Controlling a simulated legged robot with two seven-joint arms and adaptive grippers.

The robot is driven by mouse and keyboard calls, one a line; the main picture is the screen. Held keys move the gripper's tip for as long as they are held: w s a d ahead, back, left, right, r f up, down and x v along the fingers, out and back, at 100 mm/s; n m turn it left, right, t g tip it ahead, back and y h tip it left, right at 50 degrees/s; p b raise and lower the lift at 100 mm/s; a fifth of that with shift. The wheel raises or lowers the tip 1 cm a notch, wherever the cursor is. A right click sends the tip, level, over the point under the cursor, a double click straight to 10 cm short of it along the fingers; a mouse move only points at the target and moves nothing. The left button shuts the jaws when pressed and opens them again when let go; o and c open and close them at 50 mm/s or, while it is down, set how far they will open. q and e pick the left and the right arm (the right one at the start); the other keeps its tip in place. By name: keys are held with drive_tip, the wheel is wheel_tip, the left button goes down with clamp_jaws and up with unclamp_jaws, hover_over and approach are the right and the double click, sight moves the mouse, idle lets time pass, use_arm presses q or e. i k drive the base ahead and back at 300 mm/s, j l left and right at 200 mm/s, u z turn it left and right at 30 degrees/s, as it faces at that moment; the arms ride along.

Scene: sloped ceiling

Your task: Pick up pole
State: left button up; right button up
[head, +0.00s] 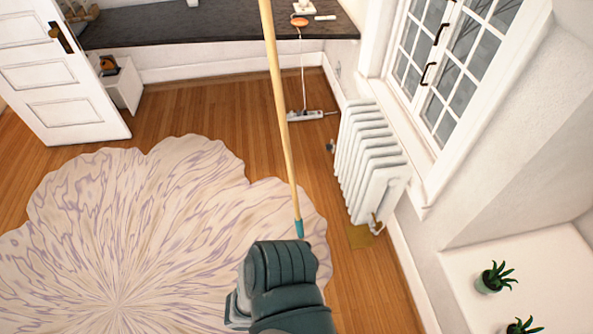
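The pole (280,105) is a long, light wooden stick with a teal end (299,228). It runs from the top edge of the head view down to just above my arm, leaning slightly. Its upper end is out of view. One dark grey-green arm of mine, which looks like the right one, comes in from the bottom centre. Its rounded link lies just below the teal end in the picture. The fingers are hidden, so I cannot tell whether they touch the pole. My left gripper is not in view.
A pale, wavy-edged rug (130,230) covers the wooden floor at left. A white radiator (370,160) stands under the window at right. A power strip (312,115) lies near the far wall. A dark counter (200,25) runs along the back. A white door (55,75) stands at left.

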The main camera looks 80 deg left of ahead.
sight(265, 6)
drive_tip(key=u, duration=2.6)
